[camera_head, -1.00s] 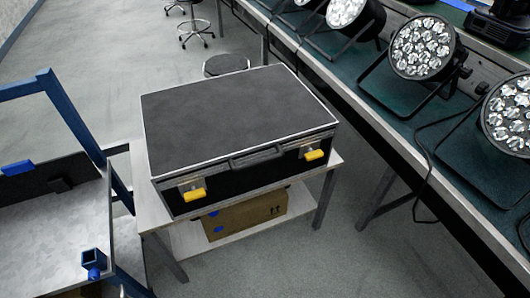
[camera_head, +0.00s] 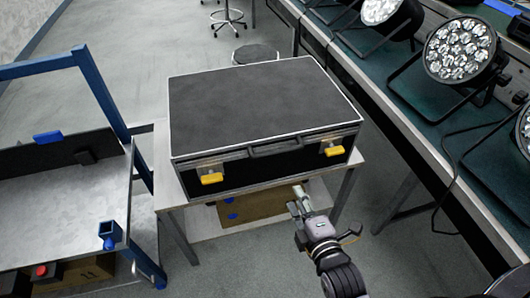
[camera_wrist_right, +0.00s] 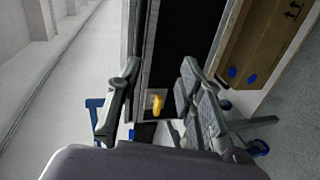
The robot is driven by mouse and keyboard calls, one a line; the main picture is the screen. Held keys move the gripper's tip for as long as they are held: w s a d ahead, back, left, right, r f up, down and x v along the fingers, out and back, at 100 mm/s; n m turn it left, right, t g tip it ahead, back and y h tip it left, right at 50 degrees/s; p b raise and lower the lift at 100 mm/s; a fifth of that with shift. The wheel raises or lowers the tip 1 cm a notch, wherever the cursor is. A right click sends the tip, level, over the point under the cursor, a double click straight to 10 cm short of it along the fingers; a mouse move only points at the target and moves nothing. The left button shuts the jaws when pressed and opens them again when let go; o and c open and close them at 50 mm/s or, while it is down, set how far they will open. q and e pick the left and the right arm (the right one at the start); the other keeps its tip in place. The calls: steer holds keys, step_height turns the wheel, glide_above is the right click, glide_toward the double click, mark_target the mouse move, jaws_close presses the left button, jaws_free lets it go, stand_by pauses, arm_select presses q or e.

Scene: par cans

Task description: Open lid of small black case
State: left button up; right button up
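The small black case (camera_head: 262,108) stands on a small white table (camera_head: 350,166), its lid shut. Its front has a dark handle (camera_head: 276,149) and two yellow latches, one at left (camera_head: 211,178) and one at right (camera_head: 334,151). My right gripper (camera_head: 299,196) is in front of and below the case front, between the latches, apart from them. In the right wrist view, the gripper (camera_wrist_right: 158,72) has its fingers spread with nothing held. The case's dark front (camera_wrist_right: 178,40) and one yellow latch (camera_wrist_right: 157,104) show beyond them. My left gripper is not in view.
A cardboard box (camera_head: 262,207) sits on the shelf below the case. A blue-framed cart (camera_head: 60,205) stands at left. A long bench (camera_head: 410,100) with par lights (camera_head: 461,50) runs along the right. A round stool (camera_head: 256,54) is behind the table.

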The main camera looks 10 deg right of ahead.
mark_target(279, 154)
steer(key=shift+n+t, duration=0.3)
steer(key=shift+n, duration=0.1)
steer(key=w, duration=1.7)
steer(key=shift+w+a+f, duration=0.15)
steer(key=shift+a+f, duration=0.05)
steer(key=shift+a, duration=0.15)
jaws_close()
